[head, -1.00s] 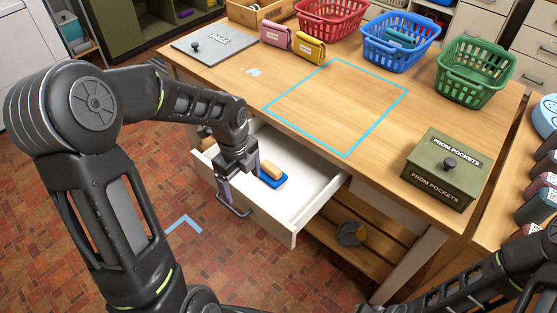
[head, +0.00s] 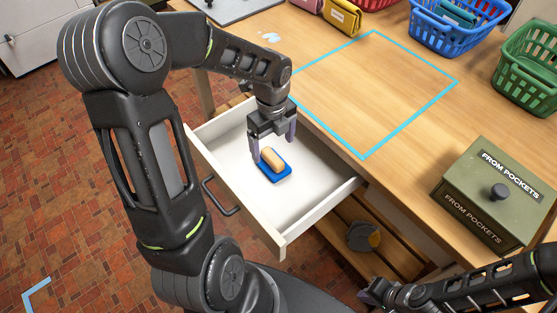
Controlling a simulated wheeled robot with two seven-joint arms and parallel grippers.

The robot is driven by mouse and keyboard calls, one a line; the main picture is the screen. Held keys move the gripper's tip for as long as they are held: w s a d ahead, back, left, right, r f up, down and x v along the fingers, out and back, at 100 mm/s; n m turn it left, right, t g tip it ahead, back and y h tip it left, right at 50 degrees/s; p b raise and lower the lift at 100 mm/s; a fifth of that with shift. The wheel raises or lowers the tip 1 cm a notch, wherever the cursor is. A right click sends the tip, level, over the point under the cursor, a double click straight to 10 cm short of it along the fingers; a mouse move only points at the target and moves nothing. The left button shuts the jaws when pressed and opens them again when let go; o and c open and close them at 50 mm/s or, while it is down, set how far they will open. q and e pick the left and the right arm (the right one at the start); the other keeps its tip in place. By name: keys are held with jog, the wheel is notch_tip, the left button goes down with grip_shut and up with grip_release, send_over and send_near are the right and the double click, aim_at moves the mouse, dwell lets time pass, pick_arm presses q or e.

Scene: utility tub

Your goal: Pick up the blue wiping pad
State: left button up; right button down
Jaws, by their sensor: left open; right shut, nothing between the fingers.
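The blue wiping pad (head: 274,174), a flat blue pad with a tan grip block on top, lies on the white floor of the open drawer (head: 308,200). My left gripper (head: 273,156) is open and points down over the pad, with its fingers spread to either side of the tan block's far end. I cannot tell whether the fingers touch the pad. My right gripper (head: 372,294) is shut and empty, low at the bottom right, in front of the table.
The drawer's handle (head: 221,197) faces left. A green box (head: 493,195) labelled FROM POCKETS stands on the table's right. A cyan outlined area (head: 375,95) on the tabletop is empty. Blue (head: 450,28) and green (head: 530,65) baskets stand behind.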

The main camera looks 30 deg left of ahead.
aim_at(272, 156)
pick_arm(q)
jog(key=shift+s+r, duration=0.1)
jog(key=shift+s, duration=0.05)
jog(key=shift+f, duration=1.3)
jog(key=shift+f, duration=2.65)
jog(key=c, duration=1.5)
